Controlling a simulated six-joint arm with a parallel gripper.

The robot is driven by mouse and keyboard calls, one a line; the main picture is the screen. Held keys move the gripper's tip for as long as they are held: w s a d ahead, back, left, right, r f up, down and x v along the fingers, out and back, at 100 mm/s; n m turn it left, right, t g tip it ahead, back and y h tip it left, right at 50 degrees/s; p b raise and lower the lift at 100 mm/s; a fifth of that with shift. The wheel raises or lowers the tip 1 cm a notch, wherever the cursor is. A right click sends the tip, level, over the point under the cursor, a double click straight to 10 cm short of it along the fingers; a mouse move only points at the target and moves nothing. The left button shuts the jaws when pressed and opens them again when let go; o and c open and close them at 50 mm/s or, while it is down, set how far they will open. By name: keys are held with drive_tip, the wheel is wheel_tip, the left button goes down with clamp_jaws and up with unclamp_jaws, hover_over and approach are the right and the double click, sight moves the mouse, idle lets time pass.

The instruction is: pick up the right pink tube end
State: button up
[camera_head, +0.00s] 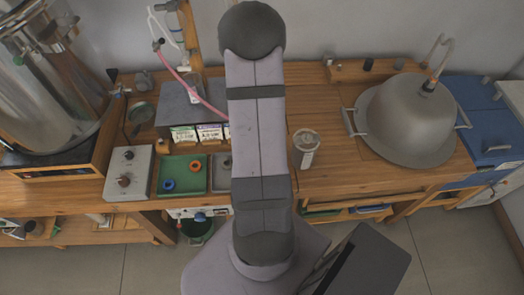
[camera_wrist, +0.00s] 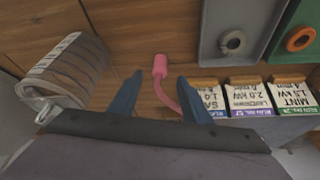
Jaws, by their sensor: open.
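The pink tube (camera_head: 189,84) hangs from the stand at the back left in the head view and runs down to the right, where my arm hides its lower end. In the wrist view the pink tube end (camera_wrist: 160,66) lies over the wooden bench top, with the tube (camera_wrist: 165,94) curving down from it. My gripper (camera_wrist: 159,80) is open, with one dark blue finger on each side of the tube. The tube end shows between and just beyond the fingertips. I cannot tell whether either finger touches it. In the head view my arm hides the gripper.
A ribbed glass jar (camera_wrist: 66,72) stands close to the left finger in the wrist view. Labelled boxes (camera_wrist: 243,98) are beside the right finger. A grey tray (camera_wrist: 230,35) and a green tray (camera_wrist: 295,45) lie beyond. A metal dome (camera_head: 400,115) stands at the right in the head view.

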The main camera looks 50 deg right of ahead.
drive_tip(key=shift+x, duration=2.55)
drive_tip(key=shift+s, duration=0.1)
clamp_jaws()
